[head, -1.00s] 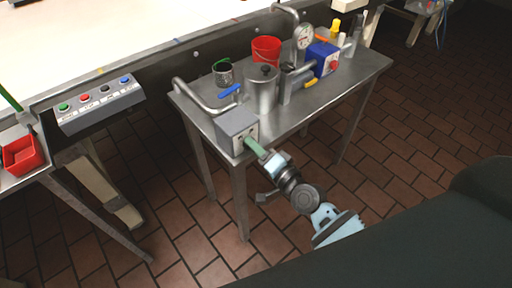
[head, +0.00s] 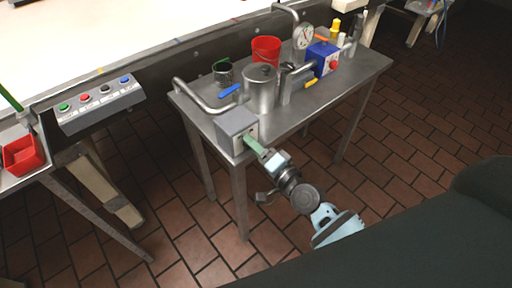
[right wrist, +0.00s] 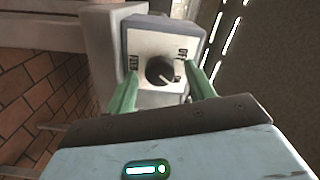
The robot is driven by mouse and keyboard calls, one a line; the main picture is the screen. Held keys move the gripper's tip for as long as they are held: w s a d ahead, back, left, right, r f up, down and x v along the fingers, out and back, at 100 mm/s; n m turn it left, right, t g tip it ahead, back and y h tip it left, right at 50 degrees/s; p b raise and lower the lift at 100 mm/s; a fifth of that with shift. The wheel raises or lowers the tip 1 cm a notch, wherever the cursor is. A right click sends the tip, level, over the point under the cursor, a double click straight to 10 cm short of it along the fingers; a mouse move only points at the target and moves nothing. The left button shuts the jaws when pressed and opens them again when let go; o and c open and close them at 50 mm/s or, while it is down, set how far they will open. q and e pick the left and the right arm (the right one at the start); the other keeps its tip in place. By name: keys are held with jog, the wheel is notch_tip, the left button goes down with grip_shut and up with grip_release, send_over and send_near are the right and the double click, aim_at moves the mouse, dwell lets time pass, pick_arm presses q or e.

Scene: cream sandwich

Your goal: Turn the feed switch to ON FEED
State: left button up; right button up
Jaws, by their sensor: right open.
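The feed switch is a black round knob (right wrist: 160,70) on the pale front plate of a grey box (head: 237,124). The box sits at the near left corner of the steel table (head: 300,110). My right gripper (head: 249,143) is at the front of the box. Its two green fingers (right wrist: 164,92) are open, one on each side of the knob, and not closed on it. My left gripper is not in view.
On the table stand a metal pot (head: 261,90), a red bucket (head: 266,50), a blue pump (head: 323,58), a gauge (head: 304,37) and pipes. The tiled floor right of the table is clear.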

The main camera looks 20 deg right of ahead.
pick_arm(q)
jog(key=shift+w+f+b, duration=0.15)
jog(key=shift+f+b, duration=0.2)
jog(key=shift+b, duration=0.05)
pick_arm(e)
jog(key=v, duration=0.7)
jog(key=shift+s, duration=0.35)
jog(key=shift+d+r, duration=0.1)
pick_arm(q)
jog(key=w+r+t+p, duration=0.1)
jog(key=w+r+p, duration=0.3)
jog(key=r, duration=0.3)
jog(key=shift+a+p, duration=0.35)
jog(key=shift+p, duration=0.5)
pick_arm(e)
jog(key=s+f+n+g+h, duration=0.1)
jog(key=s+f+n, duration=0.3)
jog(key=s, duration=0.5)
jog(key=s+d+f+n+g+h, duration=0.1)
jog(key=s+f+n+g, duration=0.3)
jog(key=s, duration=0.5)
jog(key=s+f+n+g+h, duration=0.2)
jog(key=s+f, duration=0.4)
jog(key=s, duration=0.3)
jog(key=shift+s+d+f+n+g, duration=0.2)
jog(key=shift+s+f+n+g, duration=0.3)
jog(key=shift+n, duration=0.5)
jog(key=shift+w+r, duration=0.1)
jog(key=shift+w, duration=0.05)
